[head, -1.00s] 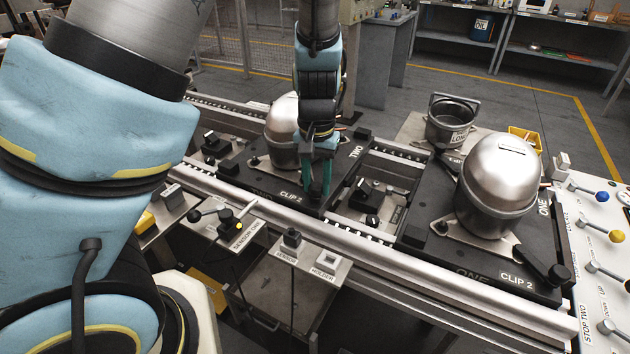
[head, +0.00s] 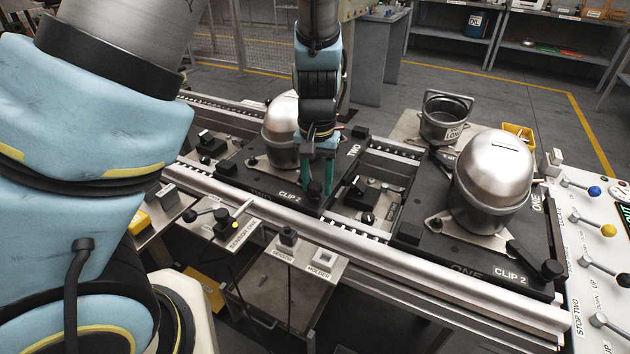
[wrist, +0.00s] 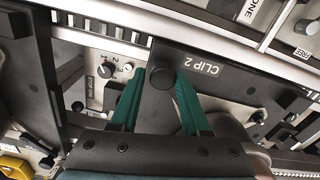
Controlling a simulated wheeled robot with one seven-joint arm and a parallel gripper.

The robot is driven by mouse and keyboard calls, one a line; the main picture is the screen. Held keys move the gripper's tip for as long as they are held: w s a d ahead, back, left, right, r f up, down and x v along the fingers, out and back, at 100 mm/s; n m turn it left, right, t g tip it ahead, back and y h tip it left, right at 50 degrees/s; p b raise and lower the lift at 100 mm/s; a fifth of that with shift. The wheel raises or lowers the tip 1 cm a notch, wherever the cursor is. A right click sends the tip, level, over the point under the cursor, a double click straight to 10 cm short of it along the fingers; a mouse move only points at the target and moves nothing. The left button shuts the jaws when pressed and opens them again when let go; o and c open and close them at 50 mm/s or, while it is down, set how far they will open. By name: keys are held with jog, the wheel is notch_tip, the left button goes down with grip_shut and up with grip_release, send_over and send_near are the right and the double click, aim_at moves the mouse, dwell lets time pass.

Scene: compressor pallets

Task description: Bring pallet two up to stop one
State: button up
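Pallet two (head: 240,182) is a dark plate marked TWO on the rail conveyor, left of pallet one, with a silver domed compressor (head: 281,135) on it. My gripper (head: 316,187) is over its near right corner, by the CLIP 2 label. In the wrist view my green fingers (wrist: 161,82) are spread, one on each side of a round black knob (wrist: 162,77) beside the CLIP 2 label. Whether they touch it I cannot tell. A stop unit with a dial (head: 368,217) sits between the two pallets; its dial also shows in the wrist view (wrist: 104,71).
Pallet one (head: 430,262), with its own compressor (head: 493,180), stands to the right. A panel of coloured levers (head: 590,260) is at the right edge. A sensor post (head: 288,238) and labelled plates stand along the near rail.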

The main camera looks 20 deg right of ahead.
jog(key=o, duration=0.4)
notch_tip(320, 180, up, 11)
jog(key=w+a+n, duration=0.1)
jog(key=a+n, duration=0.1)
jog(key=a, duration=0.7)
jog(key=w+a+f+n+t, duration=0.1)
jog(key=a+n, duration=0.1)
jog(key=a, duration=0.8)
jog(key=w+a+n, duration=0.1)
jog(key=a+n, duration=0.2)
jog(key=a, duration=0.7)
jog(key=shift+w+a+f+t, duration=0.2)
jog(key=shift+w+f+t, duration=0.1)
